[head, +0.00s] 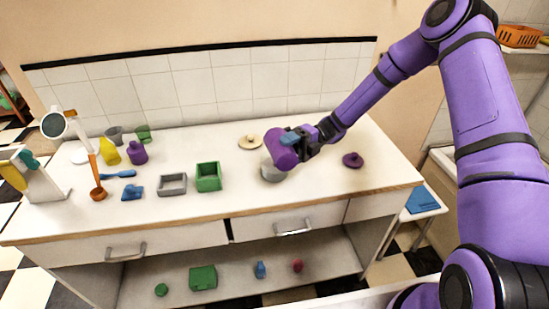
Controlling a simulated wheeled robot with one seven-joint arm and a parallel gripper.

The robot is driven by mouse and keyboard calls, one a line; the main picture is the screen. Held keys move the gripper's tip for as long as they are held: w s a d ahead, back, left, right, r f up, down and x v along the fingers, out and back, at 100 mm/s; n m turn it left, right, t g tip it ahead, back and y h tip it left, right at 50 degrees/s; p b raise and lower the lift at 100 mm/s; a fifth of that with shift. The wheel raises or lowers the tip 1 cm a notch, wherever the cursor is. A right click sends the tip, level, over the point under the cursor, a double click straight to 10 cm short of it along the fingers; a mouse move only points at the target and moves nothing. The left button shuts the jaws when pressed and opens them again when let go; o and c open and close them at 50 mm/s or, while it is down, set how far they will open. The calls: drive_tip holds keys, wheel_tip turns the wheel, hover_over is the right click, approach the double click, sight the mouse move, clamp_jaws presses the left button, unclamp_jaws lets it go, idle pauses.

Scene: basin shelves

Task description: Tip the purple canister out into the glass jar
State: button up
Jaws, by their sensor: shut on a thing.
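My gripper (304,141) is shut on the purple canister (281,157) at the right of the counter. The canister is tipped over on its side, its far end pointing left and down. A blue patch shows on top, by the fingers. A greyish, see-through vessel that looks like the glass jar (270,174) stands on the counter right below the canister. The canister hides most of the jar's top, so I cannot tell whether they touch or whether anything has come out. A purple lid (352,160) lies on the counter to the right.
A beige lid (250,142) lies behind the jar. A green box (208,177) and a grey tray (172,185) stand to its left. The counter in front of the purple lid is clear.

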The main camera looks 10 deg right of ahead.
sight(290, 163)
drive_tip(key=s+f+n, duration=0.1)
drive_tip(key=f+n+t+h, duration=0.1)
drive_tip(key=n, duration=0.1)
drive_tip(key=shift+s+d+f, duration=0.2)
drive_tip(key=shift+s+f, duration=0.05)
drive_tip(key=shift+s, duration=0.15)
drive_tip(key=shift+s+f+n, duration=0.1)
drive_tip(key=shift+s+n, duration=0.05)
drive_tip(key=shift+n, duration=0.15)
wheel_tip(290, 163, down, 3)
drive_tip(key=n+t, duration=0.1)
drive_tip(key=n, duration=0.1)
drive_tip(key=n+t+h, duration=0.1)
drive_tip(key=n, duration=0.2)
drive_tip(key=shift+a+f+t, duration=0.1)
drive_tip(key=shift+f+t, duration=0.05)
drive_tip(key=shift+t, duration=0.25)
drive_tip(key=f+n, duration=0.1)
drive_tip(key=s+f+n+t, duration=0.1)
drive_tip(key=shift+s+n+t+h, duration=0.2)
drive_tip(key=shift+n+t+h, duration=0.1)
drive_tip(key=shift+n, duration=0.1)
drive_tip(key=shift+s+f+n+t, duration=0.55)
drive_tip(key=shift+f+n+t, duration=0.3)
drive_tip(key=shift+n, duration=0.35)
drive_tip(key=shift+d, duration=0.2)
